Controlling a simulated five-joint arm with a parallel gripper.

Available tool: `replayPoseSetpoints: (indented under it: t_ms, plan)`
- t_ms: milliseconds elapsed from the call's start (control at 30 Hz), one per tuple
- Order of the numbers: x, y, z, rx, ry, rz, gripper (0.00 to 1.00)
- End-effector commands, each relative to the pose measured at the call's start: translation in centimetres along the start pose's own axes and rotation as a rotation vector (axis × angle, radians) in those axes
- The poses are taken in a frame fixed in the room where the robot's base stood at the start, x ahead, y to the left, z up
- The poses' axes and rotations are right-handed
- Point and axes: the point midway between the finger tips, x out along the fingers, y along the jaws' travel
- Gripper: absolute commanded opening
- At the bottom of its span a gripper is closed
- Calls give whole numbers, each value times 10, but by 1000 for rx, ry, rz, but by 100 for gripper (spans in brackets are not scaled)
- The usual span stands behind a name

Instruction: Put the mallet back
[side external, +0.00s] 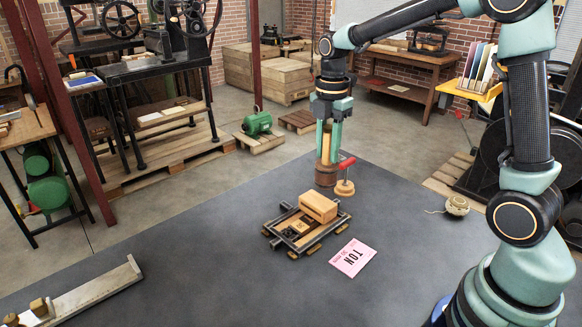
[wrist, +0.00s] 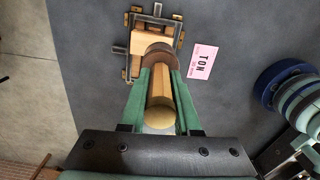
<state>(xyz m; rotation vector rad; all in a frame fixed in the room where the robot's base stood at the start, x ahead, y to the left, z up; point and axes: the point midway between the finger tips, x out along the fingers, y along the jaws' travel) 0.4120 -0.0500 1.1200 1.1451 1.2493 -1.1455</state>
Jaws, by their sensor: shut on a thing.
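The mallet (side external: 326,174) has a brown cylindrical head and a pale wooden handle. It hangs head-down and about upright under my gripper (side external: 328,158) in the side view. My gripper is shut on the handle. In the wrist view, the green fingers of my gripper (wrist: 160,80) flank the handle of the mallet (wrist: 159,112), and the head is beyond the fingertips. I cannot tell whether the head touches the table. A red-handled tool with a round wooden base (side external: 344,187) stands just right of the mallet head in the side view.
A metal frame (side external: 270,232) with a wooden block (side external: 318,207) lies in front of the mallet. A pink card (side external: 353,257) lies beside it. A twine spool (side external: 457,205) is at the right; a long wooden tray (side external: 90,291) is at lower left. The table between is clear.

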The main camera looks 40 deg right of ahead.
Motion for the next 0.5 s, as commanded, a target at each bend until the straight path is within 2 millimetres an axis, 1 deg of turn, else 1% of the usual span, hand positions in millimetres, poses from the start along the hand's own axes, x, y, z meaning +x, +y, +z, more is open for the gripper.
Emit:
replayPoseSetpoints:
  t_ms: [133, 233, 367, 500]
  plan:
    - [-2, 5, -1, -2, 0, 2, 0]
    - [-7, 16, -5, -6, -1, 3, 0]
    - [-17, 39, -14, -13, -1, 3, 0]
    - [-30, 67, -28, -21, -1, 4, 0]
